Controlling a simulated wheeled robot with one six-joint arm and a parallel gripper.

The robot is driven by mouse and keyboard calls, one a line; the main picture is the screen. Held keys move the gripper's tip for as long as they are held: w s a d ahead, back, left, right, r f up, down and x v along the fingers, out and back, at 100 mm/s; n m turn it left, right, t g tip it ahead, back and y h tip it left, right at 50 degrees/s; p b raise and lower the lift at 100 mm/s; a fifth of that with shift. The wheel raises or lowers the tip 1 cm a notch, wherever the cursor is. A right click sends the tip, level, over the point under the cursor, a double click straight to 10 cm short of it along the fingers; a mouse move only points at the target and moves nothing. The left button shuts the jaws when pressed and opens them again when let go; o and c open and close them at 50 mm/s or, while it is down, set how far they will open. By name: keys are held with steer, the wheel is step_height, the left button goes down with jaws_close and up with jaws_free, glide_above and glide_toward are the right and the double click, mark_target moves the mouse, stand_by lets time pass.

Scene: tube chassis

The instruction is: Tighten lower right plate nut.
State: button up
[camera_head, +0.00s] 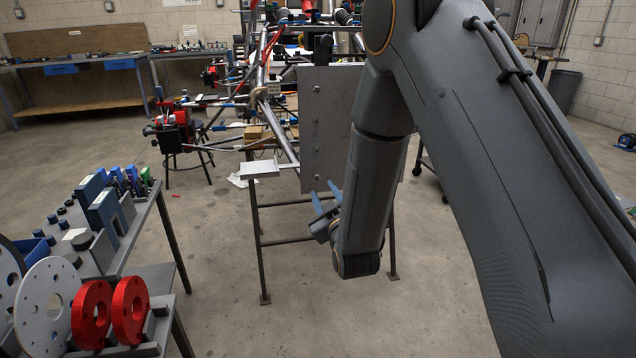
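The grey metal plate (335,110) stands upright on the tube chassis (263,75). A column of small nuts or bolt heads (316,120) runs down its left part. My arm covers most of the plate's right side, so the lower right nut is hidden. My gripper (324,189) shows its two blue fingers pointing up, apart, near the plate's lower edge. It looks open, with nothing visible between the fingers. I cannot tell whether it touches the plate.
A stand with dark legs (260,240) is under the plate. A small light tray (259,169) sits left of it. At left, a bench (160,225) holds blue parts, red rings (130,308) and white discs. The floor (225,310) between is clear.

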mark_target(317, 177)
steer(key=shift+x, duration=3.85)
steer(key=shift+r, duration=0.1)
jaws_close()
